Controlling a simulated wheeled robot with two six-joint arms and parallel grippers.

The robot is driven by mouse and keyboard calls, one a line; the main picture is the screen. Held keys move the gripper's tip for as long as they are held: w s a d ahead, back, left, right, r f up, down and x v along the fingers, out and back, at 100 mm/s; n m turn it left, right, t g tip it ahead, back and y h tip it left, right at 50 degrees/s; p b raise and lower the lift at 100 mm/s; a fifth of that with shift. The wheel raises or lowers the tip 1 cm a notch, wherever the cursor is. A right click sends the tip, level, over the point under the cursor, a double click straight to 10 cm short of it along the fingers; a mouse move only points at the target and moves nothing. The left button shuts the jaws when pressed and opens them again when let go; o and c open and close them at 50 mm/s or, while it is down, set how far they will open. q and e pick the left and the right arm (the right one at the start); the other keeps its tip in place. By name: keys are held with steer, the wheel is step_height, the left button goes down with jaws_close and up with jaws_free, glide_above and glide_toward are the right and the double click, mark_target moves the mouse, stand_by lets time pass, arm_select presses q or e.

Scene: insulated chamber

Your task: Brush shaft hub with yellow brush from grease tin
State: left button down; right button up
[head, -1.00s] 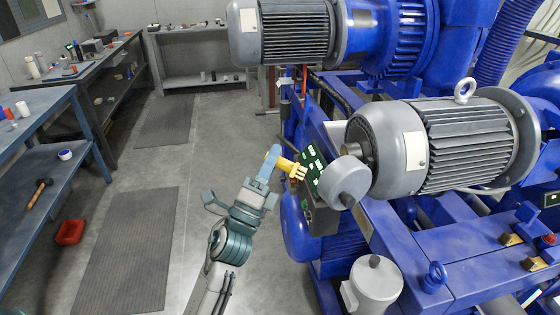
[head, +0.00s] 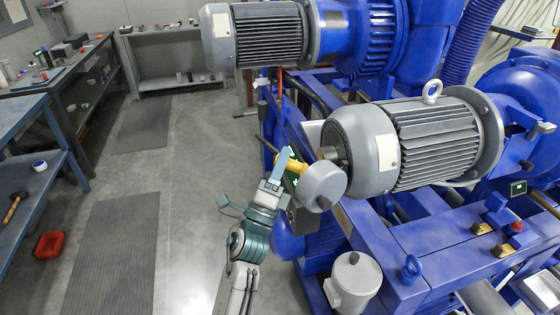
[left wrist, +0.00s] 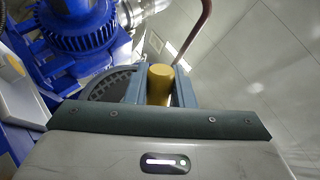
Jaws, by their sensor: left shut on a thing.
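The shaft hub (head: 324,187) is a thick grey disc on the end of the grey motor's shaft, right of centre in the head view. My left gripper (head: 280,166) is shut on the yellow brush (head: 296,165), just left of the hub. The brush points right, and its far end overlaps the hub's upper left edge in the picture; I cannot tell whether they touch. In the left wrist view the brush's round yellow handle (left wrist: 160,84) stands between the fingers. The bristle end is hidden there. I cannot make out the grease tin with certainty. My right gripper is not in view.
The grey finned motor (head: 410,145) and blue machine frame (head: 430,250) fill the right side. A grey lidded pot (head: 354,283) stands below the hub. The workbench (head: 30,120) is at left, with a red container (head: 50,245) on the floor. The floor between is clear.

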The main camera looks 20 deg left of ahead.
arm_select(q)
steer(key=shift+w+d, duration=0.6)
steer(key=shift+d, duration=0.2)
stand_by(0.6)
steer(key=shift+r, duration=0.1)
stand_by(1.4)
steer(key=s+a+b, duration=0.1)
steer(key=s+a, duration=0.2)
steer(key=a, duration=0.2)
steer(key=shift+s, duration=0.2)
stand_by(0.3)
